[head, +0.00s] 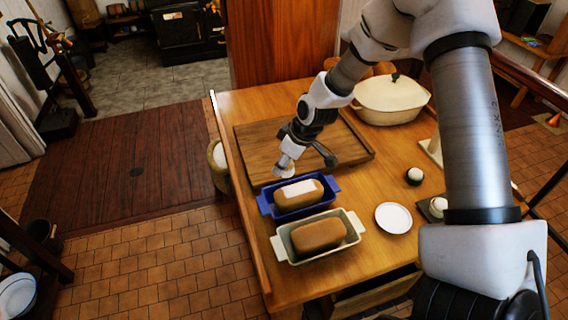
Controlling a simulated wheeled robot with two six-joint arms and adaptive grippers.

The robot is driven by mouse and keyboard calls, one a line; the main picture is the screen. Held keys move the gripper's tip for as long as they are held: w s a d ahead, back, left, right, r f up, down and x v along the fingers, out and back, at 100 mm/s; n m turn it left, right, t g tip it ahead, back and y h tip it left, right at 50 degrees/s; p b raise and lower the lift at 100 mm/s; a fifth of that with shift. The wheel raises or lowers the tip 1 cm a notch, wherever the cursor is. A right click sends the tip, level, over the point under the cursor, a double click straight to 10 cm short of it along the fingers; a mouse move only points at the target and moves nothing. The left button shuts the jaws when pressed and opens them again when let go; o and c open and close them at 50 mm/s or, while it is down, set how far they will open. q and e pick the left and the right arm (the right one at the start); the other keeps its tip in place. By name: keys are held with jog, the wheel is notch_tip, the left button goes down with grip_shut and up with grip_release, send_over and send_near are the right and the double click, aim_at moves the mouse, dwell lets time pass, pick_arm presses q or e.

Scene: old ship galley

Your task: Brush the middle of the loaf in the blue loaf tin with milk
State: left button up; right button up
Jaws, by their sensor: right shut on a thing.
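The blue loaf tin (266,205) stands on the table and holds a brown loaf (283,197). A white patch (299,188) covers the middle of the loaf's top. My right gripper (288,158) is just behind the blue tin, above the board's front edge. It is shut on what seems to be the brush, whose pale end (284,171) points down, apart from the loaf; its shape is hard to make out. A small dark cup with white inside (414,175) stands to the right; I cannot tell if this is milk. My left gripper is not in view.
A cream loaf tin (283,246) with a plain brown loaf (318,234) stands in front. A white saucer (393,217) is to its right. A wooden board (345,150) lies behind, near a lidded cream pot (392,100). Another small white-topped thing (438,206) stands near my right arm.

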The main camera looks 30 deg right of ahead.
jog(key=shift+r+p, duration=0.5)
jog(key=shift+r, duration=0.45)
jog(key=shift+s+r, duration=0.1)
jog(key=shift+r, duration=0.2)
jog(key=shift+f, duration=0.1)
